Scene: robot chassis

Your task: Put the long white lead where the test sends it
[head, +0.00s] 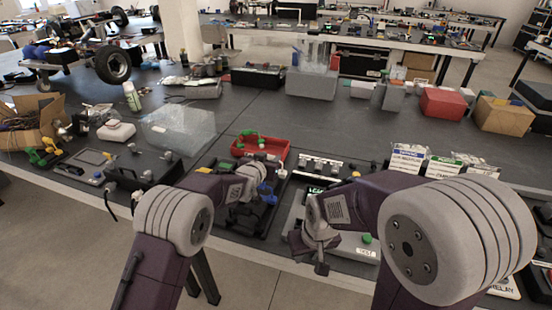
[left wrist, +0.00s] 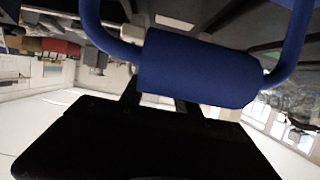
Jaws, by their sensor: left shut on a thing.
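My left gripper (head: 266,191) is shut on a blue-handled thing (head: 266,194) above the dark tray by the red bin. In the left wrist view its thick blue grip (left wrist: 200,70) with curved blue ends fills the top. My right gripper (head: 321,262) hangs low in front of the tester, its fingers too small to read. The tester (head: 340,240) has a partly covered display reading "LEA", a "TEST" label and a green button (head: 367,238). A white strip with several connectors (head: 321,166) lies behind it. I cannot make out a long white lead.
A red bin (head: 285,149) holds green items. Labelled cards (head: 408,157) stand at the right, with another labelled spot (head: 502,287) near the front right. The table middle behind is clear.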

